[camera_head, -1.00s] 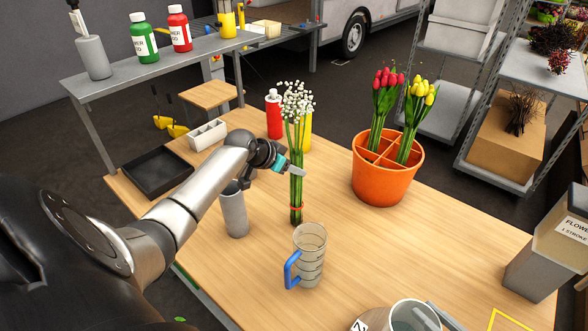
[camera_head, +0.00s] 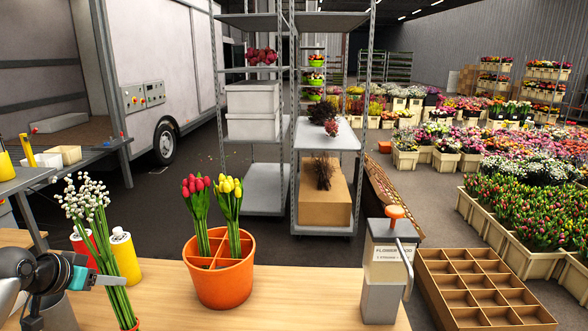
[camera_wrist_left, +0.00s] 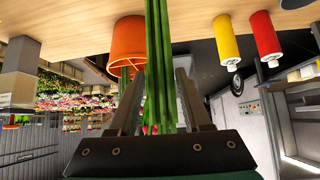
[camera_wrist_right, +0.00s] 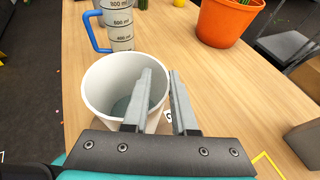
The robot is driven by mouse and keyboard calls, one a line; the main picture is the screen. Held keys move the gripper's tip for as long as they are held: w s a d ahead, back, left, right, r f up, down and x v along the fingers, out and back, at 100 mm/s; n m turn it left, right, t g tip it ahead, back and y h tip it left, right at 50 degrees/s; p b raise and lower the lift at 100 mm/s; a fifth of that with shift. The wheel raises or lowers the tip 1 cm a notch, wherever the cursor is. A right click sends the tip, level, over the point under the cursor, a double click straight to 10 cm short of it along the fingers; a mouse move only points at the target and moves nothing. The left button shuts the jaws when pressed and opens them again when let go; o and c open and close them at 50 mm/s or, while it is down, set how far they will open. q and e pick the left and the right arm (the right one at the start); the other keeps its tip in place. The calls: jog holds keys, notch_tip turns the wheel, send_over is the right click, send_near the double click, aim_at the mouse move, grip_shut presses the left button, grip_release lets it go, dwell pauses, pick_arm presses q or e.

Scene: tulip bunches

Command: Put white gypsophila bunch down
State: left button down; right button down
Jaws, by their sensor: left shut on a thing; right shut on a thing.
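The white gypsophila bunch (camera_head: 87,200) stands upright, slightly tilted, at the left of the head view, with a red tie near its stem ends. My left gripper (camera_head: 98,280) is shut around its green stems (camera_wrist_left: 158,60). The orange divided bucket (camera_head: 222,287) stands on the table to the right of the bunch, apart from it. It holds red tulips (camera_head: 198,195) and yellow tulips (camera_head: 230,200). My right gripper (camera_wrist_right: 161,73) shows only in the right wrist view, shut on the rim of a white pot (camera_wrist_right: 92,88), one finger inside and one outside.
A yellow bottle (camera_head: 124,255) and a red bottle (camera_head: 84,248) stand behind the bunch. A flower-food dispenser (camera_head: 383,275) stands at the table's right end. A measuring jug (camera_wrist_right: 118,25) is beyond the white pot. The wooden table (camera_head: 300,300) is clear between bucket and dispenser.

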dwell(0.8)
pick_arm(q)
jog(key=w+d+n+y, duration=0.3)
jog(key=d+n, duration=0.1)
notch_tip(320, 180, down, 10)
jog(key=shift+a+r+n, duration=0.15)
jog(key=shift+r+n, duration=0.05)
jog(key=shift+n, duration=0.1)
dwell(0.5)
jog(key=shift+s, duration=0.1)
jog(key=shift+f, duration=0.2)
jog(key=shift+c, duration=1.8)
grip_release()
